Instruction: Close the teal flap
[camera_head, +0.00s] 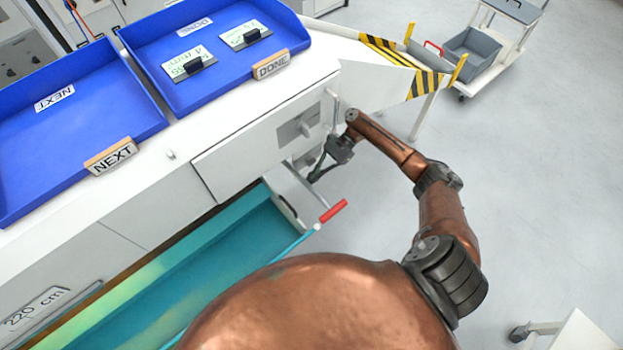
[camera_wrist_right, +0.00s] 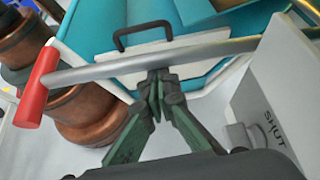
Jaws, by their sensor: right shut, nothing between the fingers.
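The teal flap (camera_head: 215,255) stands open, tilted out from the front of the white bench. Its teal surface also shows at the top of the right wrist view (camera_wrist_right: 120,22). A red grip (camera_head: 333,210) shows near its right end; in the wrist view the red grip (camera_wrist_right: 38,87) caps a grey bar. My right gripper (camera_head: 314,178) is shut and empty beside the bench's right end. In the wrist view its fingertips (camera_wrist_right: 160,82) appear right at the bar; I cannot tell whether they touch it. My left gripper is not in view.
Blue trays marked NEXT (camera_head: 75,130) and DONE (camera_head: 205,75) sit on the bench. A white panel marked SHUT (camera_wrist_right: 275,110) is right of the gripper in the wrist view. A striped ledge (camera_head: 400,65) and a cart (camera_head: 490,50) stand behind.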

